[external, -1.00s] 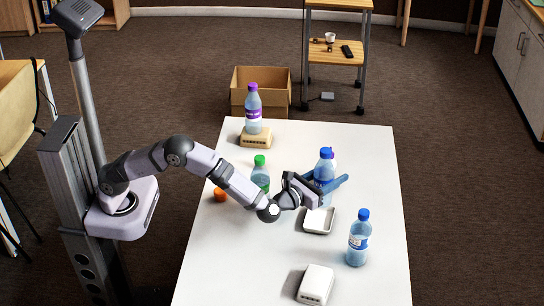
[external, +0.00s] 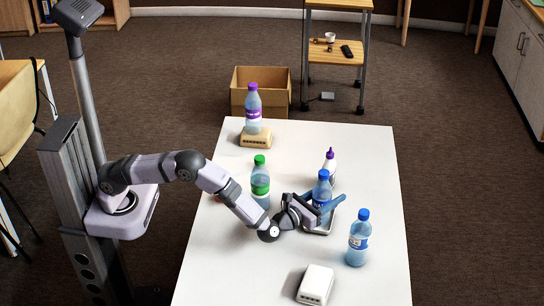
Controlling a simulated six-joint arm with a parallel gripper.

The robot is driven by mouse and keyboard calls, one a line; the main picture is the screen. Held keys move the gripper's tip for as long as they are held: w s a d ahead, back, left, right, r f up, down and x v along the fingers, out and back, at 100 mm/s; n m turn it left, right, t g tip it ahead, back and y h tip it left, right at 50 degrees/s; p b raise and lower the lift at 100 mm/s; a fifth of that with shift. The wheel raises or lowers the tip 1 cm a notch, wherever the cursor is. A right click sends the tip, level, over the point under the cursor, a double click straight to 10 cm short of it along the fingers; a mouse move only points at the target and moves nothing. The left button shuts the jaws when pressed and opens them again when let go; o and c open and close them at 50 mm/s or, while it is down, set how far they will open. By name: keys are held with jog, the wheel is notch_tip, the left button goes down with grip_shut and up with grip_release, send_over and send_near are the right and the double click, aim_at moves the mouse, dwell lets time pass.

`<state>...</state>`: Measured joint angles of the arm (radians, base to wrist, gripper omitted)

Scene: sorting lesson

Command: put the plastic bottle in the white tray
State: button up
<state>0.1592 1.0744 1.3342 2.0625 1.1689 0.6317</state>
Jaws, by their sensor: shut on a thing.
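My gripper (external: 327,207) is shut on a clear plastic bottle (external: 322,187) with a blue cap and blue label. The bottle is upright, over or in the white tray (external: 318,231). My gripper hides the bottle's lower part and much of the tray, so I cannot tell whether the bottle touches the tray floor. A second blue-capped plastic bottle (external: 358,240) stands on the table to the right of the tray. A green-capped bottle (external: 260,184) stands to the left, and a purple-capped bottle (external: 253,110) stands on a tan block at the far left.
A white bottle with a purple nozzle (external: 329,168) stands just behind the held bottle. A white box-like object (external: 316,285) lies near the front of the white table (external: 225,265). The tan block (external: 255,139) is at the back left. The table's right rear is clear.

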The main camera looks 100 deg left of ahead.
aim_at(315, 204)
jog(key=shift+f, duration=0.1)
jog(key=o, duration=1)
jog(key=shift+r, duration=0.2)
jog(key=shift+s+d+f, duration=0.1)
jog(key=shift+s+d, duration=0.1)
jog(key=shift+d, duration=0.05)
jog(key=b+v, duration=0.1)
jog(key=v, duration=1)
jog(key=shift+s+d, duration=0.1)
jog(key=shift+s, duration=0.1)
